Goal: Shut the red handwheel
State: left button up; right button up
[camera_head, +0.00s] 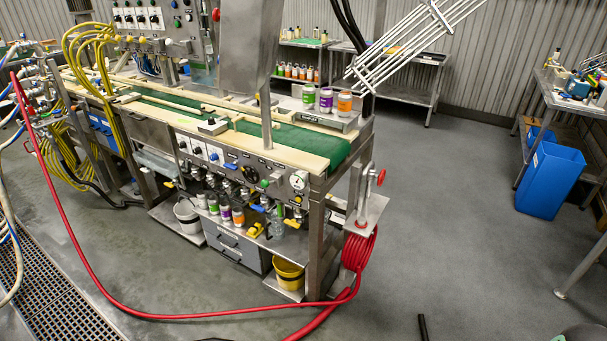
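The red handwheel (381,177) is small and seen nearly edge-on. It sits on a grey upright pipe (363,196) at the right end of the can seamer machine. The pipe stands on a small metal plate (372,212), with a coiled red hose (358,252) hanging below it. I cannot tell from here how far the wheel is turned. Neither of my grippers can be made out, and nothing touches the wheel. A short dark bar (422,328) shows at the bottom edge; I cannot tell what it is.
The red hose runs across the floor in front of the machine. A yellow bucket (289,274) stands under it. Blue bins (550,180) stand at the right. The grey floor (450,220) right of the handwheel is clear.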

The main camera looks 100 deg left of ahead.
aim_at(382, 176)
jog(key=u, duration=2.8)
jog(key=i+l+u, duration=0.2)
jog(key=i+l, duration=0.2)
jog(key=i, duration=0.3)
jog(key=i+l+u, duration=0.2)
jog(key=i+l, duration=0.3)
jog(key=i, duration=0.15)
